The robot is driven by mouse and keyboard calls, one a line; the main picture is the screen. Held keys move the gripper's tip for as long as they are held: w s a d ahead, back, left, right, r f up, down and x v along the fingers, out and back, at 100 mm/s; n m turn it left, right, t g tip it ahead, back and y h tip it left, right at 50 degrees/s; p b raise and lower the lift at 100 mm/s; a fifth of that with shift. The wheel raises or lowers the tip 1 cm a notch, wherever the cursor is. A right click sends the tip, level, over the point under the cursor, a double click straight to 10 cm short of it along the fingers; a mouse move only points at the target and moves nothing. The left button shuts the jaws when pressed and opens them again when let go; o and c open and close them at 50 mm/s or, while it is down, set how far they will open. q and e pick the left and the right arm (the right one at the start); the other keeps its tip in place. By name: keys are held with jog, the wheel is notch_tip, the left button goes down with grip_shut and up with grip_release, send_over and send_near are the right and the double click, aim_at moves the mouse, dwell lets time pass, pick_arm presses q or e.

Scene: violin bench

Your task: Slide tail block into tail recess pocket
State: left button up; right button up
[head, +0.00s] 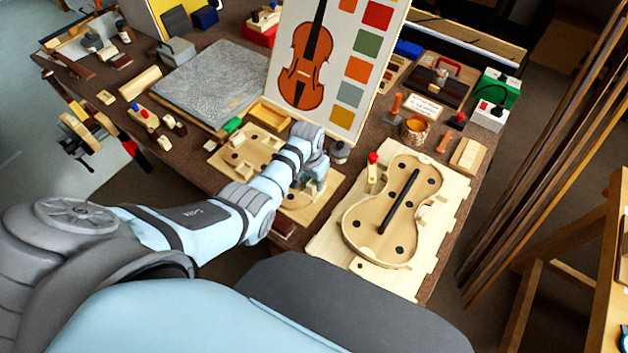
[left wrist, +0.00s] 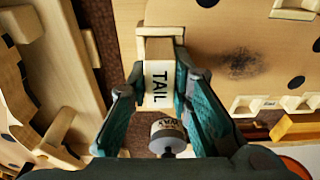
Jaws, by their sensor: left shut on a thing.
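My left gripper (head: 314,182) reaches over the middle wooden board (head: 240,152), at its right end. In the left wrist view its two teal fingers (left wrist: 158,98) are shut on the tail block (left wrist: 157,84), a pale block marked TAIL. The far end of the block is at a light wooden U-shaped pocket (left wrist: 160,32) at the board's edge. I cannot tell how deep the block sits in it. In the head view the gripper hides the block and the pocket. My right gripper is not in view.
A violin-shaped mould (head: 390,215) lies on a pale board to the right, with a red-topped piece (head: 373,172) beside it. A small labelled jar (left wrist: 168,135) stands close to the fingers. A violin chart (head: 335,60) stands behind. Tools crowd the bench.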

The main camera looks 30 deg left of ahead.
aim_at(311, 184)
pick_arm(q)
jog(key=shift+f, duration=0.3)
jog(key=o, duration=0.9)
jog(key=shift+r, duration=0.1)
jog(key=r, duration=0.4)
jog(key=s+r, duration=0.1)
jog(key=r, duration=0.7)
jog(key=shift+s+a, duration=0.1)
jog(key=shift+s, duration=0.1)
jog(key=shift+f, duration=0.1)
